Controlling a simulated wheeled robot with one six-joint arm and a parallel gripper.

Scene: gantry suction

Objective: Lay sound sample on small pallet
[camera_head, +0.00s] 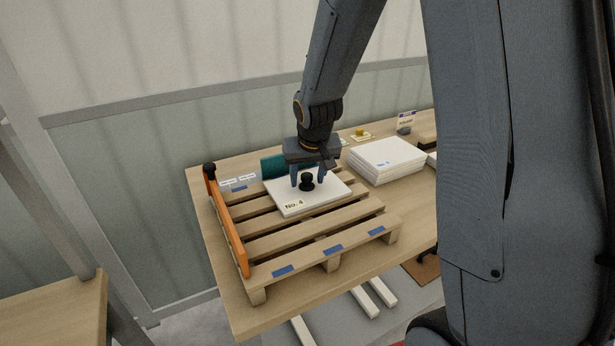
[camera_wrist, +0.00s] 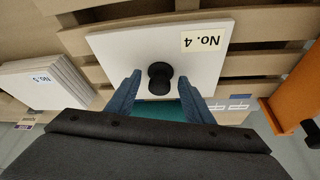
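A white flat panel labelled "No. 4" (camera_head: 320,199) with a black knob (camera_head: 307,183) lies flat on the small wooden pallet (camera_head: 320,250). The panel also shows in the wrist view (camera_wrist: 110,45), with its knob (camera_wrist: 160,78) near the middle. My gripper (camera_head: 307,178) is over the panel at the knob. In the wrist view its two blue fingers (camera_wrist: 160,92) stand apart on either side of the knob, with visible gaps. Whether the fingertips touch the panel, I cannot tell.
An orange board (camera_head: 228,222) stands along the pallet's left edge. A teal piece (camera_head: 285,165) is behind the panel. A stack of white panels (camera_head: 388,160) sits on the table to the right. Small items (camera_head: 362,134) lie at the back.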

